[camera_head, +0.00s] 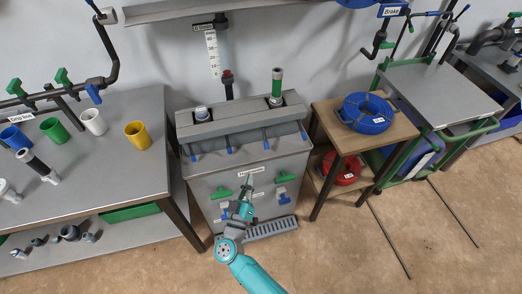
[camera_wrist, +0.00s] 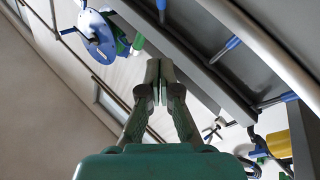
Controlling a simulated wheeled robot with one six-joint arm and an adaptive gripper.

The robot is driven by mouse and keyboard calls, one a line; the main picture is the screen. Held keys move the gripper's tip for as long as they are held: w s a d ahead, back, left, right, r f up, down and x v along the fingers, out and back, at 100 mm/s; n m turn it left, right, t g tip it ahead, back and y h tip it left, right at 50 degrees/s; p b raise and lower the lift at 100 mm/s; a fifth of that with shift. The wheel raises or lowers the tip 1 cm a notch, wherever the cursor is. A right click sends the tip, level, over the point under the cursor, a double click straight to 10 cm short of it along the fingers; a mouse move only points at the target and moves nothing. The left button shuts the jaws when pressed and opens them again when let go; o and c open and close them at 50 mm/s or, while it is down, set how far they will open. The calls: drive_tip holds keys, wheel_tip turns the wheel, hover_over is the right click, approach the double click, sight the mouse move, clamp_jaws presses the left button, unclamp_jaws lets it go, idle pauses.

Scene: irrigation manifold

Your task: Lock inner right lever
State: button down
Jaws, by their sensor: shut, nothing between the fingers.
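The irrigation manifold (camera_head: 244,185) is a grey cabinet with a dark pipe (camera_head: 240,142) along its upper front. Several short blue levers hang from this pipe; the third from the left, the inner right lever (camera_head: 266,144), points downward. Blue levers also show in the wrist view, one of them (camera_wrist: 226,48) right of the fingers; I cannot tell which it is. My gripper (camera_head: 248,184) is in front of the cabinet, below the pipe. In the wrist view my gripper (camera_wrist: 158,75) has its fingers together and empty, apart from any lever.
Green handles (camera_head: 285,178) and blue handles (camera_head: 283,198) stick out of the cabinet front beside my gripper. A table with cups (camera_head: 138,135) stands left. A wooden stand (camera_head: 385,128) with a blue hose coil (camera_head: 368,114) stands right.

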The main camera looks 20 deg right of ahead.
approach(265, 143)
drive_tip(key=w+r, duration=0.3)
drive_tip(key=shift+w+d+f, duration=0.45)
drive_tip(key=shift+w+d, duration=0.1)
drive_tip(key=shift+d, duration=0.2)
drive_tip(key=shift+w+d+f, duration=0.4)
drive_tip(key=shift+w+d, duration=0.15)
drive_tip(key=shift+d, duration=0.25)
drive_tip(key=shift+w+f, duration=0.75)
drive_tip(key=shift+f, duration=0.2)
drive_tip(key=shift+a+r, duration=0.1)
